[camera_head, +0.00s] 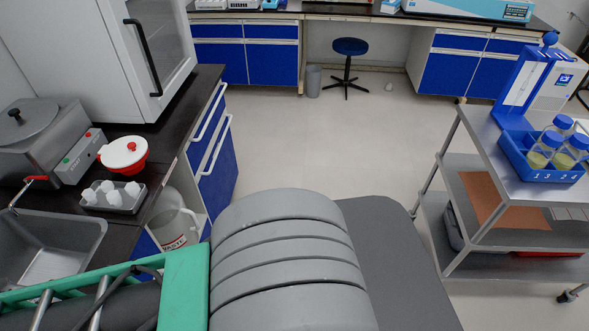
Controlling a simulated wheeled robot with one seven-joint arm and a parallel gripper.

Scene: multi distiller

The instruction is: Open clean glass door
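A white cabinet (70,45) stands on the dark counter at the upper left. Its door has a white frame with a glass pane (166,30) and a long black vertical handle (147,58). The door looks shut, and its top is cut off by the picture edge. My gripper is not in view. Grey and green parts of my own body fill the bottom of the picture, well below and in front of the door.
On the dark counter (150,135) are a grey heating device (40,140), a red-and-white pot (124,155), a tray of white pieces (113,197) and a sink (50,245). A bottle trolley (480,130) stands right. The floor (300,140) between is clear; a stool (350,47) is far back.

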